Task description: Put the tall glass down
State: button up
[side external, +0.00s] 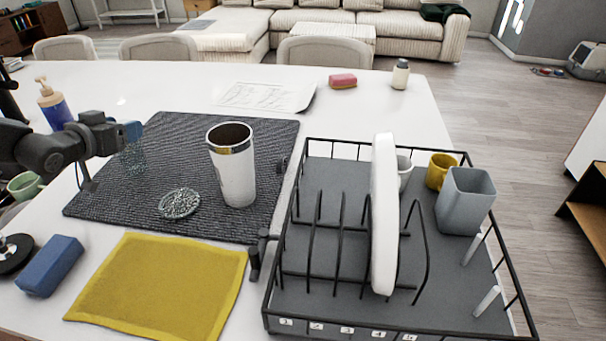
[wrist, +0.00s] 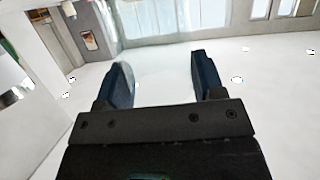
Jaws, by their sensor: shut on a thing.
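The tall glass (side external: 132,160) is clear and hard to make out, with the dark mat's weave showing through it in the side external view. It looks upright near the left part of the dark drying mat (side external: 215,130); I cannot tell whether its base touches the mat. My gripper (side external: 130,131) is shut on the glass near its top, with its blue fingers on either side. In the wrist view my gripper (wrist: 160,80) has its fingers apart, with the faint see-through glass (wrist: 162,72) between them.
A white tumbler (side external: 235,175) and a scrubber (side external: 180,203) are on the mat, right of the glass. A dish rack (side external: 268,310) stands at right. A yellow cloth (side external: 160,290) and blue sponge (side external: 50,265) lie in front. A soap bottle (side external: 54,104) stands at left.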

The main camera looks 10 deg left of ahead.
jog(key=w+d+r+m+g+h, duration=0.1)
jog(key=w+d+r+m+h, duration=0.2)
jog(key=d, duration=0.6)
jog(key=w+d+r+m+g+h, duration=0.1)
jog(key=w+d+r+m+h, duration=0.1)
jog(key=w+d+r, duration=0.45)
jog(key=w+d+r+m+g+h, duration=0.2)
jog(key=d+r+h, duration=0.1)
jog(key=d, duration=0.7)
jog(key=s+d+f+m+g+h, duration=0.1)
jog(key=s+d+f+m+g, duration=0.15)
jog(key=d, duration=0.35)
jog(key=s+d+f+m+g+h, duration=0.1)
jog(key=s+d+f+m+h, duration=0.1)
jog(key=s+d, duration=0.35)
jog(key=s+d+f+m+g+h, duration=0.1)
jog(key=s+d+f+m+g, duration=0.15)
jog(key=d, duration=0.55)
jog(key=shift+n, duration=0.4)
jog(key=shift+w+a+f, duration=0.1)
jog(key=shift+w+f, duration=0.1)
jog(key=shift+f, duration=1.05)
jog(key=shift+w+f, duration=0.2)
jog(key=shift+f, duration=1)
jog(key=shift+f, duration=0.15)
jog(key=o, duration=1.4)
